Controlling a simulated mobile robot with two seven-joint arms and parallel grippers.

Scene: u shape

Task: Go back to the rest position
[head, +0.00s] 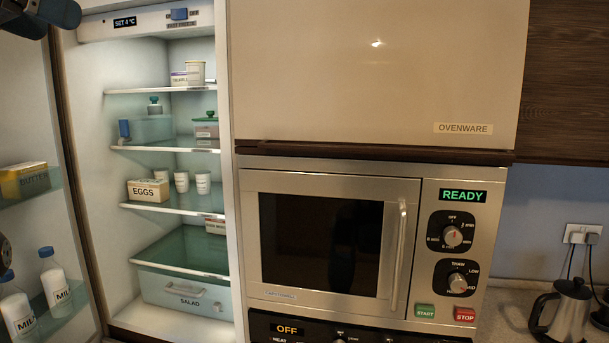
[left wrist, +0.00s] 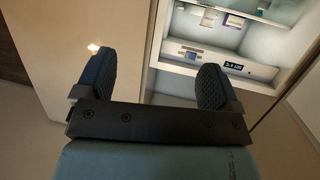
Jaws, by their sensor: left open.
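My left gripper (left wrist: 150,78) is open in the left wrist view, with its two dark padded fingers wide apart and nothing between them. In the head view only a dark part of it (head: 48,12) shows at the top left corner, in front of the open fridge's upper left side. It holds nothing that I can see. My right gripper does not show in either view.
The open fridge (head: 160,55) holds a box of eggs (head: 148,190), cups and a salad drawer (head: 185,293). Milk bottles (head: 56,275) and butter (head: 24,181) stand in its door. The microwave (head: 330,240) is shut below a cupboard (head: 380,70). A kettle (head: 566,310) stands right.

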